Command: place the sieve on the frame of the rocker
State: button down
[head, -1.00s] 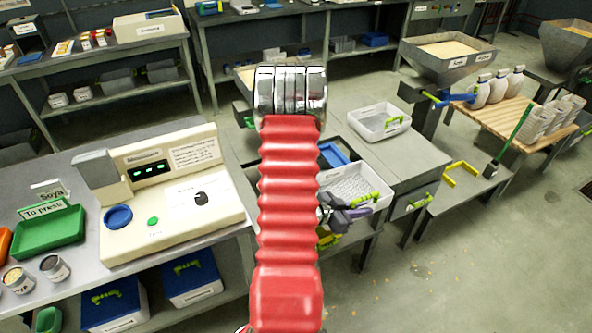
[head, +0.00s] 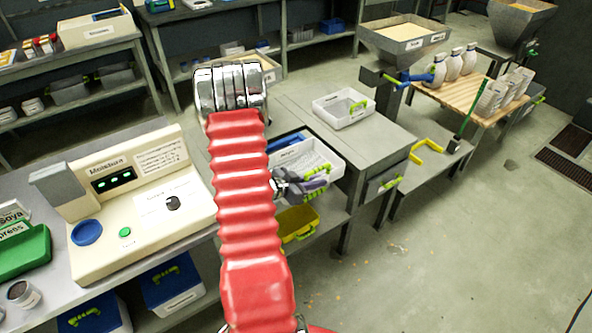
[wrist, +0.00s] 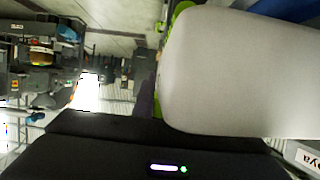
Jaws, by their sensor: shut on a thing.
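A white tray-like sieve with a pale perforated bottom (head: 318,158) is right of my red arm in the head view. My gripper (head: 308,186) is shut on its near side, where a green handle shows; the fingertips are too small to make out. A large pale surface (wrist: 240,75), probably the sieve's wall, fills the right of the wrist view, with green bits at its edge. Beside the sieve, a dark frame with a blue tray (head: 285,141) is partly hidden by my arm; I cannot tell if it is the rocker, or if the sieve touches it.
A white bin (head: 343,110) with a green handle stands on the grey bench behind the sieve. A yellow bin (head: 298,222) is below. The moisture meter (head: 125,200) stands on the left bench. A hopper (head: 403,40) is behind. The floor at right is mostly clear.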

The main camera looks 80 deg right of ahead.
aim_at(302, 168)
jog(key=w+d, duration=0.3)
jog(key=w, duration=0.1)
jog(key=w+d, duration=0.4)
jog(key=shift+w+d, duration=0.2)
jog(key=shift+w, duration=0.05)
jog(key=shift+f, duration=1.75)
jog(key=c, duration=1.8)
grip_release()
jog(key=shift+o, duration=0.2)
jog(key=shift+v, duration=3.75)
jog(key=shift+r, duration=0.1)
